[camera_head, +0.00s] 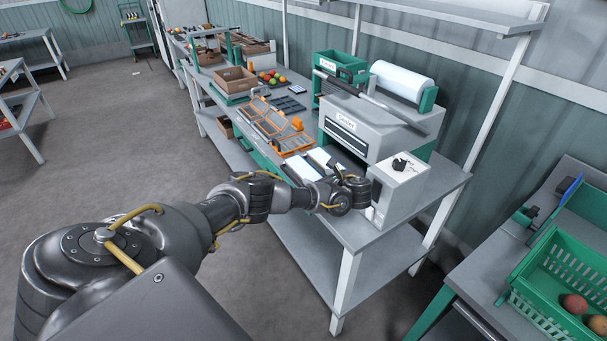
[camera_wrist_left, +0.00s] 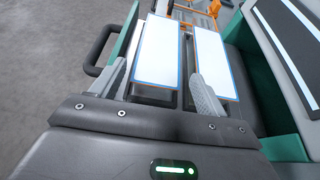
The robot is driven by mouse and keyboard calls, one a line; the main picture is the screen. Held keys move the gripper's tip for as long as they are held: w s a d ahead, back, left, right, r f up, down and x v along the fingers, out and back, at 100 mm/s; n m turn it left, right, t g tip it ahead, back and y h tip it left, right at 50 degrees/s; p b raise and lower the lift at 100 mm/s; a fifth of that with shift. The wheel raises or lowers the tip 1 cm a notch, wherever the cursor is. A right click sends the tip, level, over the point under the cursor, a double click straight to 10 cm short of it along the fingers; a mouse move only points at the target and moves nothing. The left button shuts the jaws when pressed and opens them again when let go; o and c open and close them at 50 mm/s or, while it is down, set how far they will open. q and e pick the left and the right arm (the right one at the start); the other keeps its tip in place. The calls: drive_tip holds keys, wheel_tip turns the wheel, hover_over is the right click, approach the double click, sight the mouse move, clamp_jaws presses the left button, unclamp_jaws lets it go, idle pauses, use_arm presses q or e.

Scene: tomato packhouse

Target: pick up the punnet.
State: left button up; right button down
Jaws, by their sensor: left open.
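No punnet can be made out for certain. Two flat white rectangles with thin coloured borders lie side by side in the left wrist view, a left one (camera_wrist_left: 160,48) and a right one (camera_wrist_left: 213,62). Dark bodies show beneath them; I cannot tell whether these are punnets. In the camera_head view white pieces (camera_head: 301,168) lie beside the grey sealer (camera_head: 352,122). My left gripper (camera_head: 335,172) is by the sealer's front, partly hidden by its own wrist. In the left wrist view my left gripper (camera_wrist_left: 157,72) is open, fingers on either side of the left rectangle's near end.
A white-topped box with a black knob (camera_head: 400,165) stands right of my wrist. A green crate (camera_head: 540,290) with tomatoes is at far right. A dark handle (camera_wrist_left: 97,50) shows left of my fingers.

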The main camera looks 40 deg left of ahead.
sight(305, 173)
use_arm(q)
drive_tip(key=shift+w+a+f, duration=0.1)
drive_tip(key=shift+a+f, duration=0.05)
drive_tip(key=shift+a, duration=0.15)
drive_tip(key=shift+a+f, duration=0.1)
drive_tip(key=shift+a, duration=0.3)
drive_tip(key=x, duration=0.3)
drive_tip(key=shift+w+a+f+p, duration=0.1)
drive_tip(key=shift+a+f+p, duration=0.1)
drive_tip(key=shift+p, duration=0.2)
drive_tip(key=shift+w+a+f, duration=0.1)
drive_tip(key=shift+a+f, duration=0.05)
drive_tip(key=shift+a, duration=0.2)
drive_tip(key=c, duration=0.7)
use_arm(e)
drive_tip(key=shift+w+a+r, duration=0.1)
drive_tip(key=shift+w+r, duration=0.15)
drive_tip(key=shift+w, duration=0.2)
drive_tip(key=shift+w+a+r, duration=0.1)
drive_tip(key=shift+w+r, duration=0.1)
drive_tip(key=shift+w, duration=0.2)
use_arm(q)
drive_tip(key=shift+c, duration=0.2)
